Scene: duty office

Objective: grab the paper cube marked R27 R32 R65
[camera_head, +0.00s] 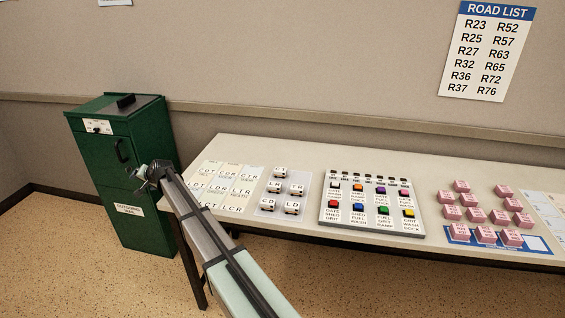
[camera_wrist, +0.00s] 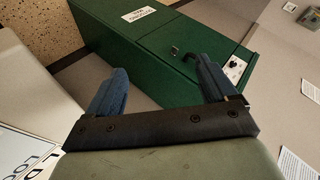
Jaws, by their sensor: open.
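Several small pink paper cubes (camera_head: 476,215) sit in loose rows toward the right end of the table in the head view. Their markings are too small to read, so I cannot tell which one carries R27 R32 R65. The front cubes stand on or against a blue-edged sheet (camera_head: 535,243). My gripper (camera_head: 146,174) is far to the left, over the table's left end and in front of the green cabinet. In the wrist view its two blue fingers (camera_wrist: 160,88) are wide apart with nothing between them. No cube shows in the wrist view.
A green cabinet (camera_head: 146,218) stands left of the table (camera_head: 290,150). A button panel (camera_head: 372,228) and a plate of lettered blocks (camera_head: 268,205) lie between my gripper and the cubes. A road list (camera_head: 487,50) hangs on the wall.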

